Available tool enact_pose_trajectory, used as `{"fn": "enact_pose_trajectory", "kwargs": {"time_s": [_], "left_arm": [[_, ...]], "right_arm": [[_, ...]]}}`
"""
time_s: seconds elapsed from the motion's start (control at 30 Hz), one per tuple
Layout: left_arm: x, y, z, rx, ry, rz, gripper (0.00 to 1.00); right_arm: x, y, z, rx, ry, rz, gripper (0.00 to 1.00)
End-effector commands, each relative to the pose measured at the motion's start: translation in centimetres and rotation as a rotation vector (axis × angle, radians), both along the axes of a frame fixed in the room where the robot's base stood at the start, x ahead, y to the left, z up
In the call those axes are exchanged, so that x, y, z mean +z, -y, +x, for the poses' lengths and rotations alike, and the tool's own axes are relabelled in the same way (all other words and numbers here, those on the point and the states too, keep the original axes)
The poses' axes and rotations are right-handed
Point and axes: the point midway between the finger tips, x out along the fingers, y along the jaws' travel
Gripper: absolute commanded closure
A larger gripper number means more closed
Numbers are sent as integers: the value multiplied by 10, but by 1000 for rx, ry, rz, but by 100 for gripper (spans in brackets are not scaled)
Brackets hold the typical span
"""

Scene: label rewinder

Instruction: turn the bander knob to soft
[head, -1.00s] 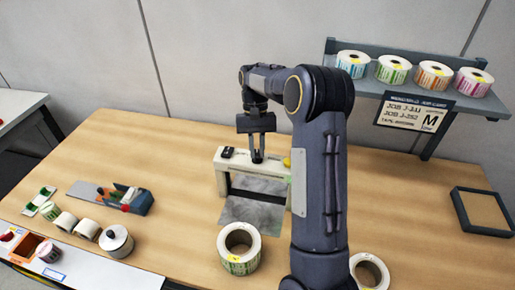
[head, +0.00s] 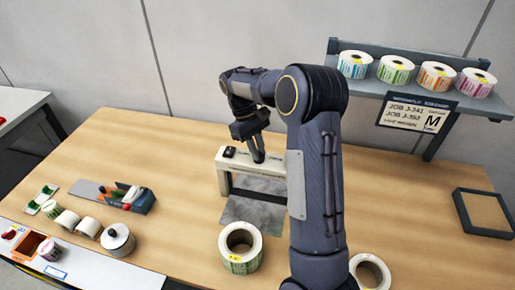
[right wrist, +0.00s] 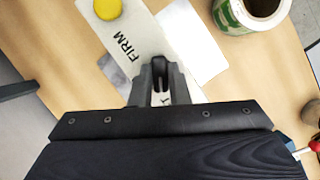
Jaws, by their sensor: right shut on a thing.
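The bander (head: 223,172) is a cream arch standing on the table near the middle of the head view. My right gripper (head: 259,157) reaches down to its top bar. In the right wrist view, the bander's top (right wrist: 118,32) shows the word FIRM and a yellow round button (right wrist: 107,9). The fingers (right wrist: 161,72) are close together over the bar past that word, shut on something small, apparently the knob. The knob itself is hidden by the fingers, so its pointer cannot be read. My left gripper is not in view.
Label rolls stand on the shelf (head: 462,98) at the back right. A large roll (head: 240,262) stands in front of the bander, another (head: 369,272) by my right arm. A tool (head: 130,198) and small rolls lie left. An empty dark tray (head: 484,212) lies right.

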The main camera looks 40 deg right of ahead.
Motion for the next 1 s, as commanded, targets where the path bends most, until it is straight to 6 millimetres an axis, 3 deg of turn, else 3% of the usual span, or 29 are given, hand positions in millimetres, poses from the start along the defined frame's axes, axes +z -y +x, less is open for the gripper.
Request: {"fn": "enact_pose_trajectory", "kwargs": {"time_s": [0.57,0.6,0.73,1.0], "left_arm": [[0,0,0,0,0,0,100],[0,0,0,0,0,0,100],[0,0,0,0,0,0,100],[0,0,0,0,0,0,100]], "right_arm": [[1,0,1,32,4,-1,100],[1,0,1,32,4,-1,81],[1,0,0,32,3,0,64],[0,0,0,30,2,0,63]]}}
